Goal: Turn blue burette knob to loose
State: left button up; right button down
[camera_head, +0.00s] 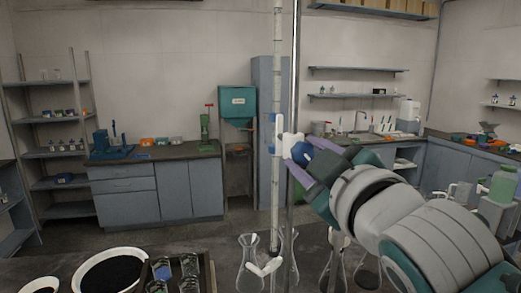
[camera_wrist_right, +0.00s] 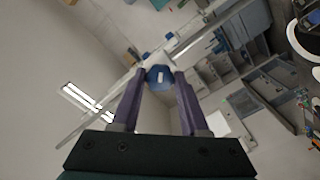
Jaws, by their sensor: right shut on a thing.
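The blue burette knob (camera_head: 300,153) sits on the white clamp beside the upright metal rod (camera_head: 294,80). My right gripper (camera_head: 297,158) is shut on the blue knob, its purple fingers on either side of it. In the right wrist view the knob (camera_wrist_right: 160,76) shows between the two fingertips (camera_wrist_right: 158,80), with a white mark on its face. The glass burette (camera_head: 277,190) stands upright left of the rod, with a white stopcock (camera_head: 265,268) near its lower end. My left gripper is not in view.
Glass flasks (camera_head: 250,262) stand around the foot of the burette. A tray with glassware (camera_head: 208,268) and white bowls of dark material (camera_head: 80,278) are at the front left. A bench (camera_head: 160,190) and shelves stand at the back.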

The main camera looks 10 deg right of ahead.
jog(key=n, duration=0.4)
jog(key=shift+n+p, duration=0.3)
jog(key=n, duration=0.4)
jog(key=shift+n+p, duration=0.3)
jog(key=shift+c, duration=2.2)
grip_release()
